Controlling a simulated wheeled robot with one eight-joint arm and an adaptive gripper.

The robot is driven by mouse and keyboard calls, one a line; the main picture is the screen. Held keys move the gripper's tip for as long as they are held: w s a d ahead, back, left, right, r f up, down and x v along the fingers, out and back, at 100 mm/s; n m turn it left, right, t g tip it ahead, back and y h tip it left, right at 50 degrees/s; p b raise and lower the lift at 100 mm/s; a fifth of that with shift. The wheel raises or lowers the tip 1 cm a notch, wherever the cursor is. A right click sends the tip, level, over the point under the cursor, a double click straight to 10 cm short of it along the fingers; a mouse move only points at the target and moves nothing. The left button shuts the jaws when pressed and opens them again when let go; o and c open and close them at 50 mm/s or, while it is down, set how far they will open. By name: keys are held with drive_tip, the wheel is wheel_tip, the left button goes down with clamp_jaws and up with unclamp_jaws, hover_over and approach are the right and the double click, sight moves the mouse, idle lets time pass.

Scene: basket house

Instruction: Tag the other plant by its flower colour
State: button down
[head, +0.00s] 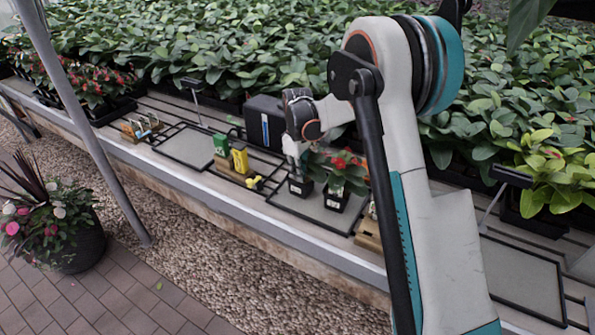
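The right pot (335,197) holds a plant with red flowers (342,161). The left pot (300,187) has its plant partly hidden by my gripper (293,163). My gripper points down just above the left pot, and its fingers are too small to tell whether they are open or hold a tag. A wooden holder with pale tags (141,128) sits at the left of the bench. Another wooden block (368,236) is partly hidden behind my arm.
A green box (221,144), a yellow container (239,159) and a small yellow object (255,183) stand left of the mat. A black case (265,122) stands behind. Dense leafy plants (210,50) fill the back. An empty framed mat (522,279) lies right.

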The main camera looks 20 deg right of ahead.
drive_tip(key=c, duration=1.7)
unclamp_jaws()
